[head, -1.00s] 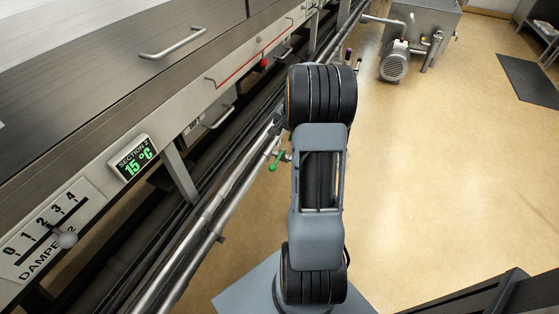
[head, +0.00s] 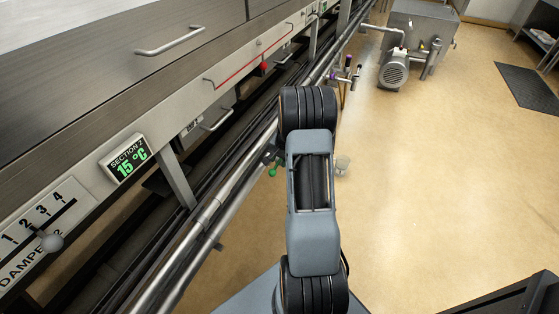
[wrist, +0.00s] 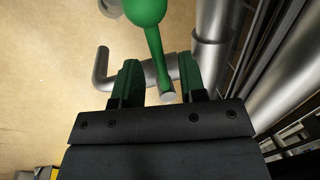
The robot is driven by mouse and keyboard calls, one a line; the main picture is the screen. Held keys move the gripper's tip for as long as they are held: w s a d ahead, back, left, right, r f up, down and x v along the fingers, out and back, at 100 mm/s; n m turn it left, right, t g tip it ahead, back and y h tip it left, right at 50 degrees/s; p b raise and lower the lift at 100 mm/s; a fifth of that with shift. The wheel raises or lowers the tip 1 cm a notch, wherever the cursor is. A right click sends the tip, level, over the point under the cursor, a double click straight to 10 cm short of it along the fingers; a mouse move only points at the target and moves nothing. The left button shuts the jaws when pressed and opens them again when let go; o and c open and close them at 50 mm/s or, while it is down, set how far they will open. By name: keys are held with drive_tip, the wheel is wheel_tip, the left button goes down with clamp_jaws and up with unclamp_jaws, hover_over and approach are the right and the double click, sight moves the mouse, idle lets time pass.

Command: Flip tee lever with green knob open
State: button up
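The green knob (wrist: 147,9) is at the top of the wrist view, on a green lever (wrist: 156,50) that slants down to a grey end. The lever's lower part lies between the two fingers of my gripper (wrist: 160,82). The fingers are apart, with a gap on each side of the lever, so the gripper is open. A grey pipe with a bent end (wrist: 101,68) runs across behind the fingers. In the head view the green knob (head: 272,171) shows just left of my arm, beside the long pipes. My arm hides most of the gripper there.
Long steel pipes (head: 207,215) run along the machine's side, and also at the right of the wrist view (wrist: 212,35). A damper lever (head: 51,242) and a temperature display (head: 127,158) are on the panel. Purple-handled valves (head: 347,68) stand farther along. The floor at right is open.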

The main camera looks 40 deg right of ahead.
drive_tip(key=shift+c, duration=0.3)
clamp_jaws()
idle(0.3)
